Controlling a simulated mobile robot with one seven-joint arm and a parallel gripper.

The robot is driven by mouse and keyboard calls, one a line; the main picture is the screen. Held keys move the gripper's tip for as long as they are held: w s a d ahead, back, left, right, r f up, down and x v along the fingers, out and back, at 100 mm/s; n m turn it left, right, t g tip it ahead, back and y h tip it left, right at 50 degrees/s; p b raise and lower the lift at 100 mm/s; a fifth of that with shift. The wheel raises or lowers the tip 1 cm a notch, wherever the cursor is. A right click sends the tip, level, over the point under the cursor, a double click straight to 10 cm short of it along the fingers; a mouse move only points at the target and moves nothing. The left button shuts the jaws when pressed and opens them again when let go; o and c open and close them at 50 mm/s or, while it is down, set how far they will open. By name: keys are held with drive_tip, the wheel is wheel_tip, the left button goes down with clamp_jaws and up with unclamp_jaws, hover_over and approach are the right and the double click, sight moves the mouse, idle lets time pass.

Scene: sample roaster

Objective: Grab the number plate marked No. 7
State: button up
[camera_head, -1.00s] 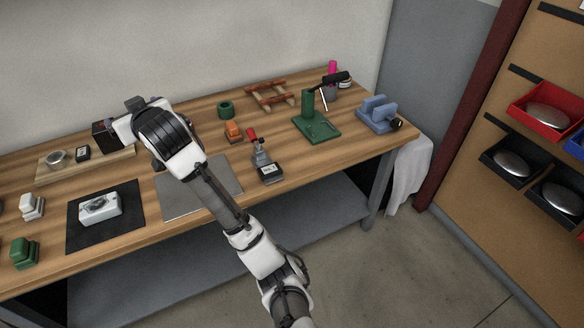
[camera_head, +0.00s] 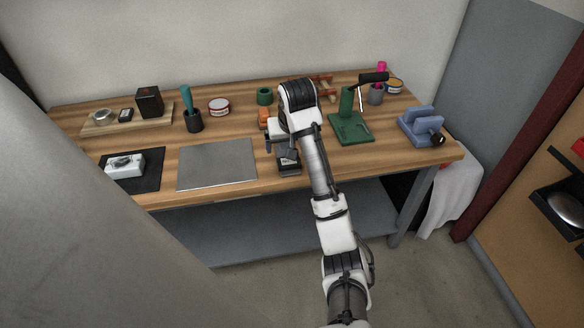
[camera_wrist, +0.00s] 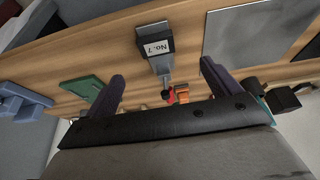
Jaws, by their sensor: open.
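The No. 7 plate (camera_wrist: 158,46) is a white label with black lettering on the face of a dark block near the bench's front edge. The block (camera_head: 288,166) also shows in the head view, partly hidden by my arm. A grey metal clamp-like piece (camera_wrist: 161,66) with a red-tipped lever (camera_wrist: 168,97) adjoins the block. My gripper (camera_wrist: 162,72) is open and empty, its two dark fingers pointing toward the block from either side, apart from it. In the head view my gripper (camera_head: 277,143) is above the bench just behind the block.
A grey metal sheet (camera_head: 217,165) lies left of the block. A green stand (camera_head: 350,128) with a black-handled lever and a blue fixture (camera_head: 420,126) are to the right. An orange item (camera_wrist: 182,90) and a green ring (camera_head: 264,96) stand behind.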

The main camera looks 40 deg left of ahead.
sight(289, 162)
drive_tip(key=x, duration=0.3)
drive_tip(key=p+x, duration=0.1)
drive_tip(key=x, duration=0.7)
drive_tip(key=shift+w+d+p, duration=0.25)
drive_tip(key=shift+w+p, duration=0.05)
drive_tip(key=shift+r, duration=0.1)
drive_tip(key=c, duration=1.2)
